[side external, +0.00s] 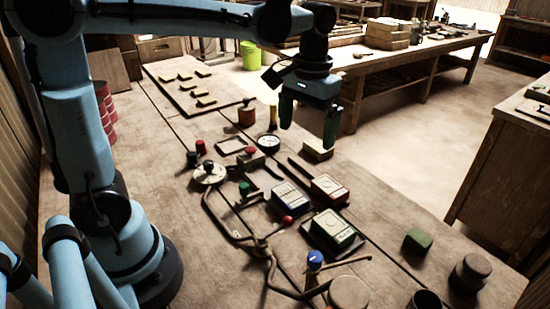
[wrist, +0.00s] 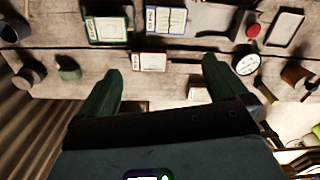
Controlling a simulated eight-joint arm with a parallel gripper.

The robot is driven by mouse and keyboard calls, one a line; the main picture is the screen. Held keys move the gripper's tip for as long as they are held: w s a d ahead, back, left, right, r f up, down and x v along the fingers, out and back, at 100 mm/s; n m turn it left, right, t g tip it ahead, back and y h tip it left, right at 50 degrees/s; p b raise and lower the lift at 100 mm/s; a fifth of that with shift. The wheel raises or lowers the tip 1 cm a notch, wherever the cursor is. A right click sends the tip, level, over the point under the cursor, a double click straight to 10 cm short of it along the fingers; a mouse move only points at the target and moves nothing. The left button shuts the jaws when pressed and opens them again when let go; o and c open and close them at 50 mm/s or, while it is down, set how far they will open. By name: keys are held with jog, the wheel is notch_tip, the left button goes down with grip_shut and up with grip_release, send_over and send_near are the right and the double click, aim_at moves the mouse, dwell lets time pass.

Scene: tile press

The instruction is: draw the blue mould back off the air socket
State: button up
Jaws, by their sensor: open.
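The blue mould (side external: 291,194) is a flat block with a blue-edged, pale patterned top. It lies on the bench between the red mould (side external: 329,189) and the levers. In the wrist view the blue mould (wrist: 166,20) is at the top edge, right of the green mould (wrist: 105,28) and beyond the red mould (wrist: 150,62). I cannot make out the air socket or whether the mould touches it. My gripper (side external: 308,130) is open and empty, raised above the bench's far edge, away from the blue mould. Its two green fingers (wrist: 162,68) show in the wrist view.
The green mould (side external: 333,230) sits nearer the camera. A green block (side external: 418,240) lies right. Bare bench lies between the green mould and green block.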

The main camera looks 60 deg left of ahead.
jog(key=a+m, duration=0.2)
jog(key=m, duration=0.1)
send_over(298, 191)
notch_tip(298, 191, down, 5)
jog(key=shift+a, duration=0.1)
notch_tip(298, 191, down, 12)
jog(key=shift+f, duration=0.1)
dwell(0.8)
jog(key=c, duration=1)
jog(key=o, duration=1)
notch_tip(298, 191, up, 12)
